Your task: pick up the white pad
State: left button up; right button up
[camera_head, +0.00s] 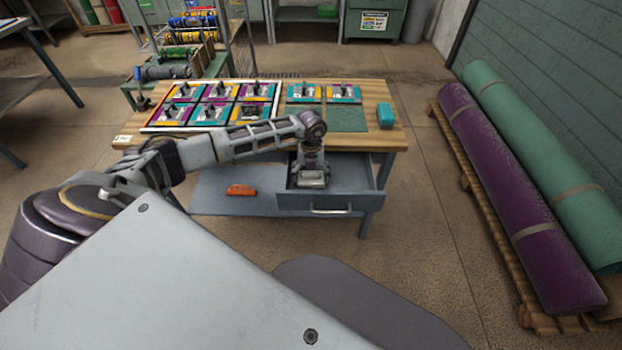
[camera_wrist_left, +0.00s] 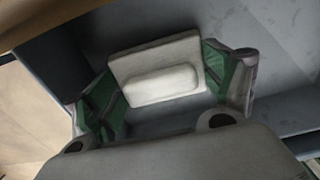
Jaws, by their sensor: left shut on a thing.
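The white pad (camera_wrist_left: 155,62), a flat block with a raised rounded grip, shows in the left wrist view inside the open grey drawer (camera_head: 373,192). My left gripper (camera_wrist_left: 161,84) reaches down into this drawer, and it also shows in the head view (camera_head: 311,178). Its two green-lined fingers are shut on the pad's opposite sides. In the head view my gripper and wrist mostly cover the pad. Whether the pad touches the drawer floor, I cannot tell. My right gripper is out of view.
The workbench (camera_head: 394,138) holds a framed panel board (camera_head: 213,104), a green mat (camera_head: 334,118) and a teal block (camera_head: 385,115). An orange item (camera_head: 240,190) lies on the lower shelf. Rolled rugs (camera_head: 520,200) lie on a pallet at right. The floor between is clear.

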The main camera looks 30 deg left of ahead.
aim_at(311, 172)
pick_arm(q)
jog(key=shift+r, duration=0.6)
notch_tip(311, 172, up, 4)
jog(key=shift+r, duration=0.25)
jog(key=shift+r+p, duration=0.35)
jog(key=shift+r, duration=1.8)
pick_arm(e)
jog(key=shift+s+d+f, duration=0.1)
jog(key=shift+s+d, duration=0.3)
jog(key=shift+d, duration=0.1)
pick_arm(q)
jog(key=o, duration=0.5)
jog(key=c, duration=0.7)
jog(key=shift+o, duration=0.2)
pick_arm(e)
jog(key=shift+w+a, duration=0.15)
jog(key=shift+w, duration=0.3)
